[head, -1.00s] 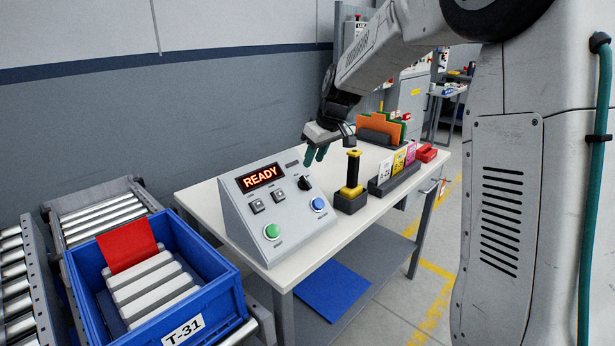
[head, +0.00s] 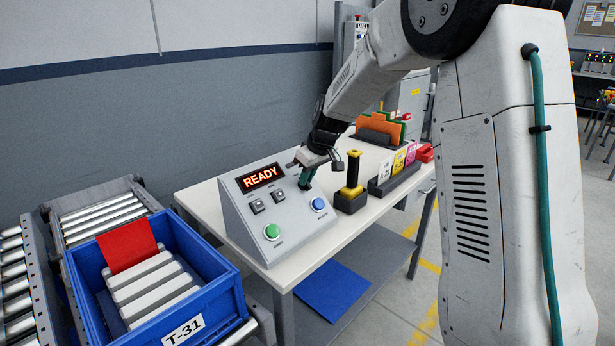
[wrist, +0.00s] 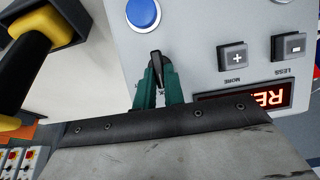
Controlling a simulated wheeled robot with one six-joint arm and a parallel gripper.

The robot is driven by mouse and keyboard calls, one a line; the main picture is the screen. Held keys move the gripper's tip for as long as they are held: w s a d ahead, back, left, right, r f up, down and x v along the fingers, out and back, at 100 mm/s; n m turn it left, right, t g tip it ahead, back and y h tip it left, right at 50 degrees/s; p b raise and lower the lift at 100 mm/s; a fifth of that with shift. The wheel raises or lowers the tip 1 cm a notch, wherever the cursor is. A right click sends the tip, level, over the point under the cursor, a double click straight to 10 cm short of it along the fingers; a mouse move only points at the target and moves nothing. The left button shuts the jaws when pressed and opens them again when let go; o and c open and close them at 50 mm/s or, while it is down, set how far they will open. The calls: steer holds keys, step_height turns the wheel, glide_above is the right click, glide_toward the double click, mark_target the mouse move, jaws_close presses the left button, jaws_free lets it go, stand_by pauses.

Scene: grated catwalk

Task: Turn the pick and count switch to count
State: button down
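The grey sloped control box (head: 236,224) stands on the table, its display (head: 260,177) reading READY. The pick and count switch, a black knob (wrist: 156,69), shows in the wrist view between my gripper's teal fingertips (wrist: 158,78). The fingers straddle the knob; whether they press on it is unclear. In the head view my gripper (head: 307,178) reaches down to the panel's upper right and hides the switch. The knob's pointer setting is hard to read, and its labels are mostly covered by the fingers.
A blue button (head: 318,204), green button (head: 272,231) and two grey keys share the panel. A yellow-and-black handled tool (head: 351,184) stands close on the right. Beyond it is a card rack (head: 396,172). A blue bin (head: 230,310) sits left of the table.

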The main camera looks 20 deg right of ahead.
stand_by(0.4)
steer(key=m, duration=0.1)
steer(key=m+y, duration=0.1)
steer(key=m, duration=0.1)
steer(key=m+y, duration=0.1)
steer(key=m, duration=0.1)
steer(key=shift+d+f+g, duration=0.1)
steer(key=shift+d+g, duration=0.2)
steer(key=shift+d, duration=0.1)
steer(key=m, duration=0.1)
steer(key=m+y, duration=0.1)
steer(key=m, duration=0.1)
steer(key=m+y, duration=0.1)
steer(key=m, duration=0.1)
steer(key=shift+d+f+t, duration=0.15)
steer(key=shift+d+t, duration=0.1)
steer(key=shift+t, duration=0.15)
steer(key=shift+m, duration=0.3)
steer(key=c, duration=1.5)
jaws_free()
steer(key=v, duration=0.7)
steer(key=shift+s+d+r, duration=0.15)
steer(key=shift+d+r, duration=0.1)
steer(key=shift+d, duration=0.1)
